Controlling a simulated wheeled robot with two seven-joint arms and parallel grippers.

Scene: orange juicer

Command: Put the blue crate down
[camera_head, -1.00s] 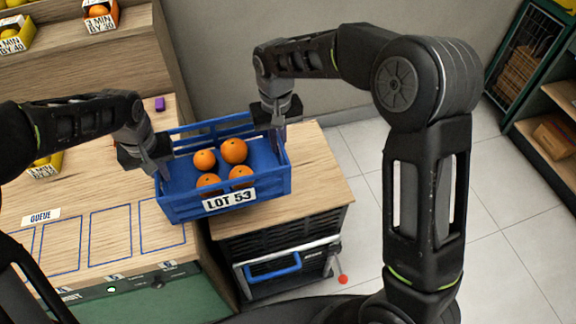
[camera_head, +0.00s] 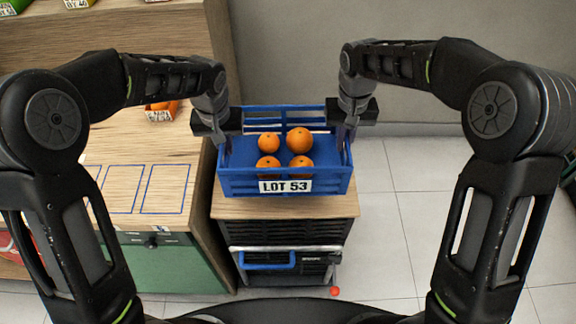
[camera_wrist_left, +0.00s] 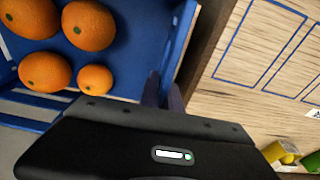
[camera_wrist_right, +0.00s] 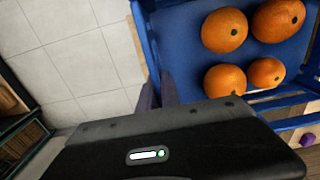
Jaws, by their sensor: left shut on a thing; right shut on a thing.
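The blue crate (camera_head: 240,184), labelled LOT 53, holds several oranges (camera_head: 299,140). It is level and over the small wooden-topped cabinet (camera_head: 300,207) in the head view. I cannot tell whether its bottom touches that top. My left gripper (camera_head: 226,150) is shut on the crate's left end wall. My right gripper (camera_head: 345,145) is shut on its right end wall. The crate also shows in the left wrist view (camera_wrist_left: 120,62) and in the right wrist view (camera_wrist_right: 185,60), each with the fingers at its wall.
The wooden counter (camera_head: 128,165) with blue outlined rectangles stands left of the cabinet. An orange box (camera_head: 161,113) sits at its back. A grey wall (camera_head: 300,60) rises behind. Tiled floor (camera_head: 385,215) is free on the right.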

